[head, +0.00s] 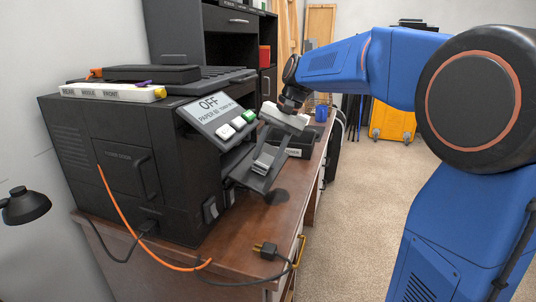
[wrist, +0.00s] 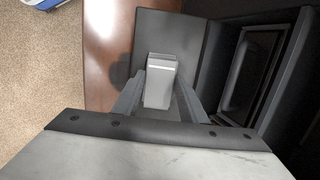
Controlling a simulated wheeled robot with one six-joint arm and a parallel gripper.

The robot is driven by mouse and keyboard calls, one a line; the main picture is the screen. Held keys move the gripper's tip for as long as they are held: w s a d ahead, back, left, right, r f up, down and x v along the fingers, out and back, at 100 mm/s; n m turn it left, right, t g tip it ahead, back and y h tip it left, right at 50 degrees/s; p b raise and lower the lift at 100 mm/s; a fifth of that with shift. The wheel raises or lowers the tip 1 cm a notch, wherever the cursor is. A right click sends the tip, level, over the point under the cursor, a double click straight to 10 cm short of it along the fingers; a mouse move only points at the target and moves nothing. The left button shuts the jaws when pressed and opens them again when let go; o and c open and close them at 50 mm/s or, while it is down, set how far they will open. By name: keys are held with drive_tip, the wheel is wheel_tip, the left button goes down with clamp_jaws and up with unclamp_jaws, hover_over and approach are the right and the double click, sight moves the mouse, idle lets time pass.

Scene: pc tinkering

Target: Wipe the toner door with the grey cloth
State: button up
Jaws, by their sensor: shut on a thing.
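The printer (head: 130,165) stands on the desk at the left, with its display reading OFF. Its toner door appears to be the dark flap (head: 250,178) folded out at the front, and a dark panel also shows in the wrist view (wrist: 168,28). My gripper (head: 268,152) points down over this flap. In the wrist view its fingers (wrist: 160,88) are shut on the light grey cloth (wrist: 160,72), a small folded block. The cloth (head: 265,161) lies over the flap; I cannot tell whether it touches. The fingers hide its sides.
A dark box labelled toner (head: 298,150) stands on the desk behind the flap. An orange cable (head: 122,208) and a black plug (head: 266,250) lie near the desk's front. A white strip (head: 112,93) lies on the printer. Carpeted floor is clear at the right.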

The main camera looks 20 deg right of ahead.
drive_tip(key=shift+a+f, duration=0.1)
drive_tip(key=shift+f, duration=0.1)
drive_tip(key=shift+w, duration=0.1)
drive_tip(key=shift+w+d+r, duration=0.1)
drive_tip(key=shift+w+d, duration=0.65)
drive_tip(key=shift+w, duration=0.15)
drive_tip(key=shift+s+a, duration=0.75)
drive_tip(key=shift+s, duration=0.2)
drive_tip(key=shift+w+d, duration=0.75)
drive_tip(key=shift+w, duration=0.25)
drive_tip(key=shift+s+a, duration=0.75)
drive_tip(key=shift+s, duration=0.25)
drive_tip(key=shift+v, duration=0.85)
